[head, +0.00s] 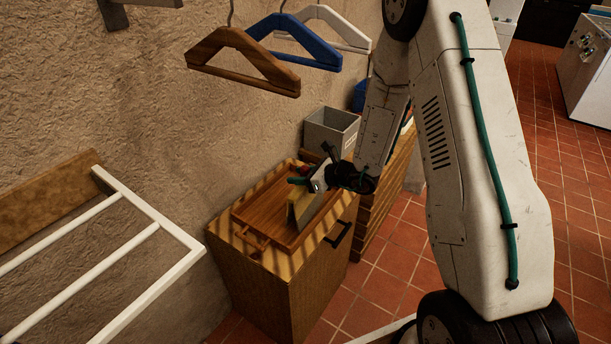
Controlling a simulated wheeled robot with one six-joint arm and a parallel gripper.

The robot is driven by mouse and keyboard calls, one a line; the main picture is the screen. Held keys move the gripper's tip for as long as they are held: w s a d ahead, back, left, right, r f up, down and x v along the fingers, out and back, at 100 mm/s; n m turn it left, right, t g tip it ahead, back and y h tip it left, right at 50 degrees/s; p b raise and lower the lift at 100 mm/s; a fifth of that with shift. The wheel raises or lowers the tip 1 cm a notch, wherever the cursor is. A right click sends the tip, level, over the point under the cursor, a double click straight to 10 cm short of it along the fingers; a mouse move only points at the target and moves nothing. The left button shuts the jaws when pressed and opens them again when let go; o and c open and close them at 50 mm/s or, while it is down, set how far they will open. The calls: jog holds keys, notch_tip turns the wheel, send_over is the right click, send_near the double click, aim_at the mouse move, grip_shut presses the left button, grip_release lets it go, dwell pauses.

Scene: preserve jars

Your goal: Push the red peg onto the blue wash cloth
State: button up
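My gripper (312,188) is low over the wooden tray (262,237) on top of a wooden cabinet, seen small and from behind my arm. A pale yellowish flat piece hangs at its end; I cannot tell whether it is a finger or a held thing. A small red spot (305,169) shows just behind the gripper, beside a green piece (298,181); it may be the red peg, but it is too small to tell. I cannot make out the blue wash cloth; my gripper and arm hide part of the tray.
The wooden cabinet (262,284) stands against the rough wall. A grey bin (331,128) is behind the tray. Brown, blue (297,42) and white hangers hang above. A white rack (120,262) juts out at left. Tiled floor (390,262) lies open to the right of the cabinet.

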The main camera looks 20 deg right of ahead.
grip_shut()
jog(key=shift+r, duration=0.1)
